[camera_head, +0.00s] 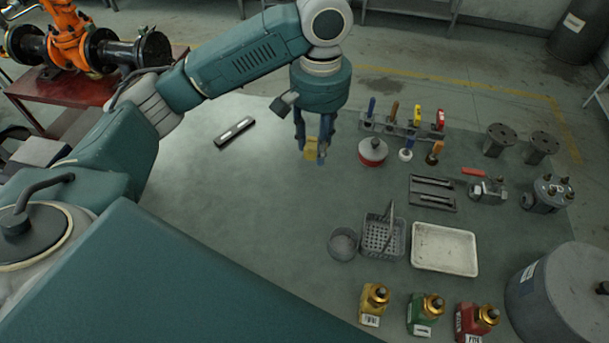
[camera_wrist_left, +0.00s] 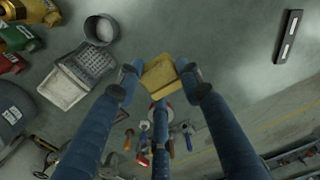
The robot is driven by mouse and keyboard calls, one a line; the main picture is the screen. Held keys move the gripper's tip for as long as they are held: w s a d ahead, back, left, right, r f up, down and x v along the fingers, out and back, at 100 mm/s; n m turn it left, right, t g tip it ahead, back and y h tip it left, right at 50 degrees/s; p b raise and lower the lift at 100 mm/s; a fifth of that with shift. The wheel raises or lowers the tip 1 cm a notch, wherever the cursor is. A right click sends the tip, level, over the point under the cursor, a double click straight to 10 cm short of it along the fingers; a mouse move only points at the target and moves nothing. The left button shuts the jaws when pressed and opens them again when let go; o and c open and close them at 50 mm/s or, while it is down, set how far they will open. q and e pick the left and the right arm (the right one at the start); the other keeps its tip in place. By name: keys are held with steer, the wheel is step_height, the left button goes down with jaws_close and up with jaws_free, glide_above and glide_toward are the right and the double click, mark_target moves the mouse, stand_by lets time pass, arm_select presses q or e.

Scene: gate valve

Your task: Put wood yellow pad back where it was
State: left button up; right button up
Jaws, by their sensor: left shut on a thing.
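The yellow wood pad (camera_head: 311,148) is a small block held between the fingers of my left gripper (camera_head: 314,146), above the green-grey table (camera_head: 230,188). In the left wrist view the pad (camera_wrist_left: 160,76) sits between the blue fingertips of the left gripper (camera_wrist_left: 159,82), with a third finger below it. The pad appears raised off the table, though the height is hard to judge. The gripper is left of the red-and-grey round tin (camera_head: 372,151) and the tool rack. My right gripper is not in view.
A tool rack (camera_head: 391,126) stands behind the tin. A dark bar (camera_head: 235,132) lies at left. A basket (camera_head: 383,236), white tray (camera_head: 444,249), grey bowl (camera_head: 343,244) and coloured bottles (camera_head: 422,314) are at front right. The table's middle left is clear.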

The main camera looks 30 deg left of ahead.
arm_select(q)
steer(key=shift+w+a+f, duration=0.1)
steer(key=shift+w+a, duration=0.2)
steer(key=shift+w, duration=0.05)
steer(key=shift+c, duration=0.2)
steer(key=p, duration=0.1)
glide_above(313, 199)
step_height(313, 199, down, 8)
steer(key=f, duration=0.1)
step_height(313, 199, down, 6)
steer(key=shift+r+p, duration=0.1)
steer(key=shift+p, duration=0.3)
steer(key=shift+f, duration=0.25)
step_height(313, 199, down, 3)
steer(key=shift+f, duration=0.65)
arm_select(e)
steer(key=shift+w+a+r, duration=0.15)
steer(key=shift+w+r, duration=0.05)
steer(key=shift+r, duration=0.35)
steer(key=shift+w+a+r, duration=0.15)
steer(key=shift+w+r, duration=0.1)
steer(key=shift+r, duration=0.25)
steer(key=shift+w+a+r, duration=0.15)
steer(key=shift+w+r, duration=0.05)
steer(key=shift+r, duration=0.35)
arm_select(q)
steer(key=o, duration=1.3)
steer(key=shift+f, duration=0.1)
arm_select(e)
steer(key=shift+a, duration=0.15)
